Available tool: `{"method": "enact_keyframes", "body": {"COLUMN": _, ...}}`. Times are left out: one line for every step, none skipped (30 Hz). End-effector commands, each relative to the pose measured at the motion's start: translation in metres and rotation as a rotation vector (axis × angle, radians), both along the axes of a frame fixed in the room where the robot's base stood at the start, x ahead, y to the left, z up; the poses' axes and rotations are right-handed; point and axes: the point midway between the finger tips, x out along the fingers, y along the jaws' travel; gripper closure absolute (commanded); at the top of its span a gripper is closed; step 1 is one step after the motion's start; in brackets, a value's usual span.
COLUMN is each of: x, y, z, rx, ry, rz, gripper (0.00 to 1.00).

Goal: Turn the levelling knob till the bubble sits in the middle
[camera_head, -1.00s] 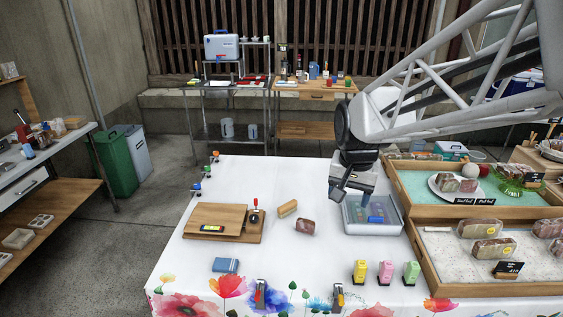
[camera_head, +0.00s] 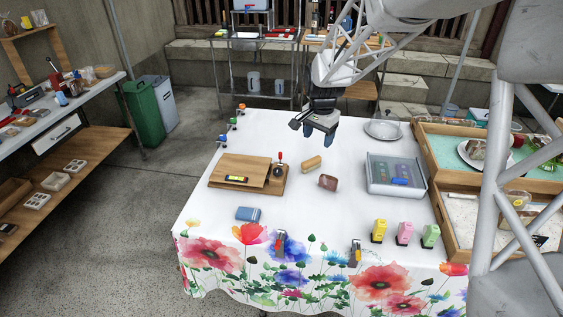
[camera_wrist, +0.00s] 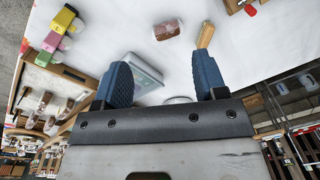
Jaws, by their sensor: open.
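The levelling knob (camera_head: 279,169) is dark with a red-topped upright handle. It stands at the right side of a wooden board (camera_head: 220,172) on the white table. A small yellow-green level vial (camera_head: 236,179) in a dark frame lies on the board; its bubble is too small to place. My gripper (camera_head: 319,137) is open and empty, above the table's back part, to the right of and behind the knob, apart from it. In the wrist view my gripper (camera_wrist: 162,77) shows two blue fingers spread apart with nothing between them. The board's corner (camera_wrist: 232,5) shows at the top right.
A clear-lidded tray (camera_head: 396,188) and a round metal plate (camera_head: 383,130) are further right. A blue box (camera_head: 248,214) lies in front of the board.

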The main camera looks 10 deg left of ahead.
Motion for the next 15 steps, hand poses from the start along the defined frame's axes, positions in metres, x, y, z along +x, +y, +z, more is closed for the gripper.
{"method": "enact_keyframes", "body": {"x": 0.009, "y": 0.009, "z": -0.009, "rx": 0.0, "ry": 0.006, "rz": -0.009, "gripper": 0.35}}
{"method": "enact_keyframes", "body": {"x": 0.013, "y": 0.014, "z": -0.015, "rx": -0.001, "ry": 0.009, "rz": -0.016, "gripper": 0.35}}
{"method": "enact_keyframes", "body": {"x": 0.02, "y": 0.021, "z": -0.021, "rx": -0.001, "ry": 0.012, "rz": -0.025, "gripper": 0.35}}
{"method": "enact_keyframes", "body": {"x": 0.025, "y": 0.026, "z": -0.025, "rx": 0.0, "ry": 0.015, "rz": -0.034, "gripper": 0.35}}
{"method": "enact_keyframes", "body": {"x": 0.029, "y": 0.03, "z": -0.031, "rx": -0.001, "ry": 0.018, "rz": -0.04, "gripper": 0.35}}
{"method": "enact_keyframes", "body": {"x": 0.035, "y": 0.037, "z": -0.037, "rx": 0.0, "ry": 0.02, "rz": -0.051, "gripper": 0.35}}
{"method": "enact_keyframes", "body": {"x": 0.039, "y": 0.042, "z": -0.043, "rx": -0.001, "ry": 0.023, "rz": -0.058, "gripper": 0.35}}
{"method": "enact_keyframes", "body": {"x": 0.043, "y": 0.047, "z": -0.048, "rx": -0.001, "ry": 0.026, "rz": -0.064, "gripper": 0.35}}
{"method": "enact_keyframes", "body": {"x": 0.049, "y": 0.054, "z": -0.055, "rx": -0.001, "ry": 0.029, "rz": -0.075, "gripper": 0.35}}
{"method": "enact_keyframes", "body": {"x": 0.053, "y": 0.059, "z": -0.061, "rx": -0.001, "ry": 0.032, "rz": -0.081, "gripper": 0.35}}
{"method": "enact_keyframes", "body": {"x": 0.057, "y": 0.064, "z": -0.066, "rx": -0.002, "ry": 0.034, "rz": -0.089, "gripper": 0.35}}
{"method": "enact_keyframes", "body": {"x": 0.063, "y": 0.07, "z": -0.074, "rx": -0.002, "ry": 0.037, "rz": -0.099, "gripper": 0.35}}
{"method": "enact_keyframes", "body": {"x": 0.067, "y": 0.075, "z": -0.079, "rx": -0.003, "ry": 0.039, "rz": -0.106, "gripper": 0.35}}
{"method": "enact_keyframes", "body": {"x": 0.07, "y": 0.081, "z": -0.085, "rx": -0.002, "ry": 0.041, "rz": -0.114, "gripper": 0.35}}
{"method": "enact_keyframes", "body": {"x": 0.075, "y": 0.088, "z": -0.093, "rx": -0.003, "ry": 0.044, "rz": -0.123, "gripper": 0.35}}
